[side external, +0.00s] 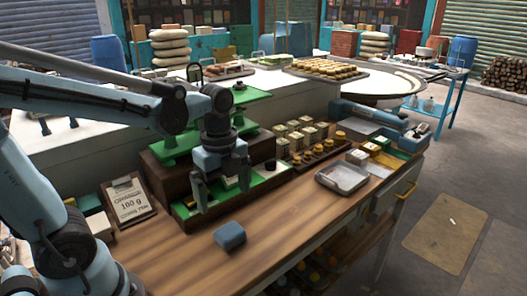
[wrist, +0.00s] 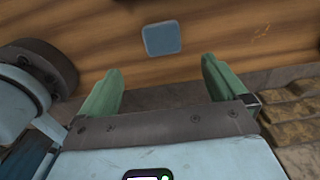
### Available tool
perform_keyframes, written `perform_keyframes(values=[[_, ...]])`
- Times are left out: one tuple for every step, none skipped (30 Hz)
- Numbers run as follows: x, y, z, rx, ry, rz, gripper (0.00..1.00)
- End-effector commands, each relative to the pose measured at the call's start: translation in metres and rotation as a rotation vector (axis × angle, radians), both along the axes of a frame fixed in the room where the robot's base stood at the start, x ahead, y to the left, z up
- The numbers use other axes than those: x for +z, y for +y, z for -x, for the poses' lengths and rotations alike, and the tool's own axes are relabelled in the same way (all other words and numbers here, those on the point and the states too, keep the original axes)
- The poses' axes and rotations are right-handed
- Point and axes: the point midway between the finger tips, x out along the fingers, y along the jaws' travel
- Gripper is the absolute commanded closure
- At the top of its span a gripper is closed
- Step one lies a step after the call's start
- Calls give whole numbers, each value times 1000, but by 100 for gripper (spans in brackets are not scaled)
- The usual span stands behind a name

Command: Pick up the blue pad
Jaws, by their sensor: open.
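The blue pad (side external: 230,236) is a small rounded block lying on the wooden counter (side external: 285,228) near its front left. In the wrist view the blue pad (wrist: 161,38) lies flat on the wood, beyond and between my fingertips. My gripper (side external: 222,192) is open and empty, pointing down above the counter beside the green-topped stand. In the wrist view its two green fingers (wrist: 160,72) are spread wide apart. The pad is apart from both fingers, and nothing hides it.
A dark stepped stand with green trays (side external: 185,212) is close behind my gripper. A metal tray (side external: 342,177) and rows of small boxes (side external: 300,132) are to the right. The counter around the pad is clear.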

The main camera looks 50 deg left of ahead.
Motion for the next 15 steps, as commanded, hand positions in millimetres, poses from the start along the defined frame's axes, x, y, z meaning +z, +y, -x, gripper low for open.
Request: perform_keyframes(values=[[-4,0,0,-2,1,0,1],[-7,0,0,-2,1,0,1],[-11,0,0,-2,1,0,1],[-15,0,0,-1,0,0,1],[-18,0,0,-1,0,0,1],[-23,0,0,-1,0,0,1],[-27,0,0,-1,0,0,1],[-31,0,-1,0,-1,0,1],[-36,0,-1,0,-1,0,1],[-39,0,-1,0,-1,0,1],[-43,0,0,0,-1,0,1],[-47,0,0,0,-1,0,1],[-50,0,-1,0,-1,0,1],[-53,0,-1,0,-1,0,1],[-57,0,-1,1,-1,0,1]])
